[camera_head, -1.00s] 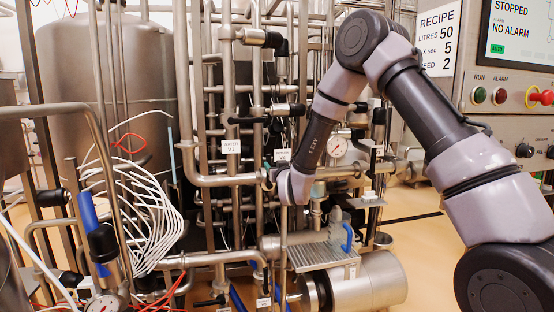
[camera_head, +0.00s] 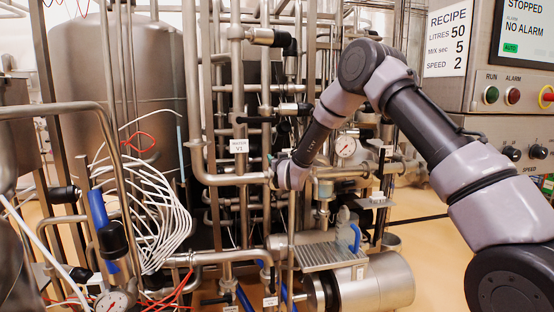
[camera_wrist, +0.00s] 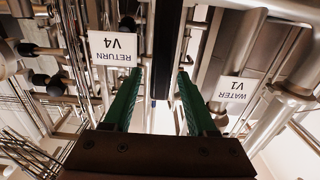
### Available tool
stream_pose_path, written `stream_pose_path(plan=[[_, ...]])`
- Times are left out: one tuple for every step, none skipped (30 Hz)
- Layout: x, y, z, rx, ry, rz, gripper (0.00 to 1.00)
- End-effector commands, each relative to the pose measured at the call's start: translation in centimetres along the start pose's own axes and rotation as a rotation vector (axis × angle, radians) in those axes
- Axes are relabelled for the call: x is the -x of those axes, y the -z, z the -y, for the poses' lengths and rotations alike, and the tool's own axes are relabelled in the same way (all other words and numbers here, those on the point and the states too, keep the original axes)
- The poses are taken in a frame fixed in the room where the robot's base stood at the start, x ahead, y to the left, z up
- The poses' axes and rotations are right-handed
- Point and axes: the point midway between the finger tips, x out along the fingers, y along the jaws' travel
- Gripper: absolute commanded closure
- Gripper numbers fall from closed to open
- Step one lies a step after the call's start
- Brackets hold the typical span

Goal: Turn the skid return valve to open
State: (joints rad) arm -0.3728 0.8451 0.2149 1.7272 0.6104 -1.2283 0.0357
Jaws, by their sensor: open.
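My gripper (camera_wrist: 160,73) shows in the wrist view as two green fingers, spread apart with a gap between them. A dark upright bar (camera_wrist: 163,45) stands in line with the gap; I cannot tell whether it is the valve handle or how far off it is. The white RETURN V4 label (camera_wrist: 114,50) hangs upside down left of the fingers in the wrist view. The return valve itself I cannot make out for certain.
The WATER V1 label (camera_head: 238,146) is on a pipe left of my wrist; it also shows in the wrist view (camera_wrist: 234,91). Dense pipes crowd around my wrist. A ribbed skid plate (camera_head: 318,256) and a steel cylinder (camera_head: 375,285) are below. A control panel (camera_head: 520,110) stands right.

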Motion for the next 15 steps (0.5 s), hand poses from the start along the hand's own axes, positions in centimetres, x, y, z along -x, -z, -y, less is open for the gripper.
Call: stream_pose_path(plan=[[0.01, 0.01, 0.00, 0.000, 0.000, 0.000, 0.43], [0.01, 0.01, 0.00, 0.000, 0.000, 0.000, 0.43], [0.02, 0.01, 0.00, 0.000, 0.000, 0.000, 0.54], [0.02, 0.02, 0.01, 0.000, 0.000, 0.000, 0.65], [0.02, 0.02, 0.00, 0.000, 0.000, 0.000, 0.77], [0.03, 0.02, 0.00, 0.000, 0.000, 0.000, 0.92], [0.03, 0.02, 0.01, 0.000, 0.000, 0.000, 1.00], [0.03, 0.02, 0.00, 0.000, 0.000, 0.000, 1.00], [0.03, 0.02, 0.00, 0.000, 0.000, 0.000, 1.00], [0.03, 0.02, 0.00, 0.000, 0.000, 0.000, 1.00], [0.04, 0.02, 0.00, 0.000, 0.000, 0.000, 1.00], [0.04, 0.02, 0.01, 0.000, 0.000, 0.000, 1.00], [0.04, 0.02, 0.01, 0.000, 0.000, 0.000, 1.00], [0.04, 0.02, 0.01, 0.000, 0.000, 0.000, 1.00], [0.04, 0.02, 0.01, 0.000, 0.000, 0.000, 1.00]])
